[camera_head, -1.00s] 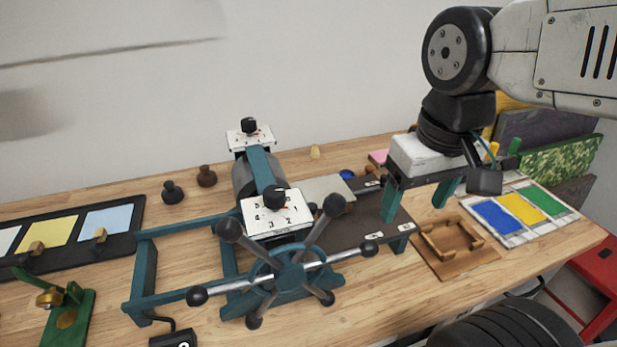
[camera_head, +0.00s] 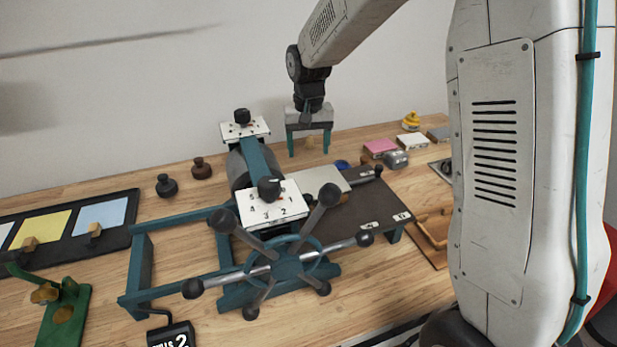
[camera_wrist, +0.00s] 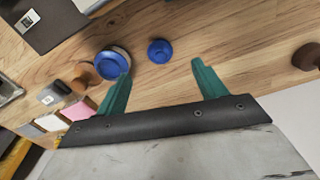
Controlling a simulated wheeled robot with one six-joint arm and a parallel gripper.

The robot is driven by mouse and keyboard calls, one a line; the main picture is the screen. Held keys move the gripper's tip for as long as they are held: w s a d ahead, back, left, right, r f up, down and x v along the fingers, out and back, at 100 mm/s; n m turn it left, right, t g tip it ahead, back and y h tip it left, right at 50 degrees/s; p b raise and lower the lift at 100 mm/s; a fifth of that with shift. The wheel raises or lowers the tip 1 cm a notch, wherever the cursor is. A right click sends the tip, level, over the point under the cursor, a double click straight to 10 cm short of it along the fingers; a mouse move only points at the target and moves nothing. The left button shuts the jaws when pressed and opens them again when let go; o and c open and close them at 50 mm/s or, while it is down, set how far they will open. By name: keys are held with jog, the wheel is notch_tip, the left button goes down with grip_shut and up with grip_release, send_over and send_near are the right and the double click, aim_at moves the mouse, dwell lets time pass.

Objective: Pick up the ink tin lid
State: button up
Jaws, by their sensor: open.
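My gripper (camera_head: 309,153) is open and empty, with its teal fingers pointing down above the back of the table, behind the press. In the wrist view, a small blue round piece that looks like the ink tin lid (camera_wrist: 160,51) lies on the wood, beyond and between the open fingertips (camera_wrist: 161,70), apart from them. A larger blue tin with a pale rim (camera_wrist: 112,62) is left of it, close to the left finger. In the head view, one blue round thing (camera_head: 342,165) shows partly behind the press bed; I cannot tell which one.
The press (camera_head: 262,190) with its spoked handwheel (camera_head: 288,268) stands in front of my gripper. Two dark knobbed pieces (camera_head: 167,186) (camera_head: 202,168) are to its left. Pink and white blocks (camera_head: 380,148) (camera_head: 411,141) are at the right. Bare wood lies around the lid.

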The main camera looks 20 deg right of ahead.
jog(key=f, duration=0.8)
jog(key=shift+w+d+f, duration=0.15)
jog(key=shift+w+f, duration=0.2)
jog(key=shift+w, duration=0.05)
jog(key=c, duration=1)
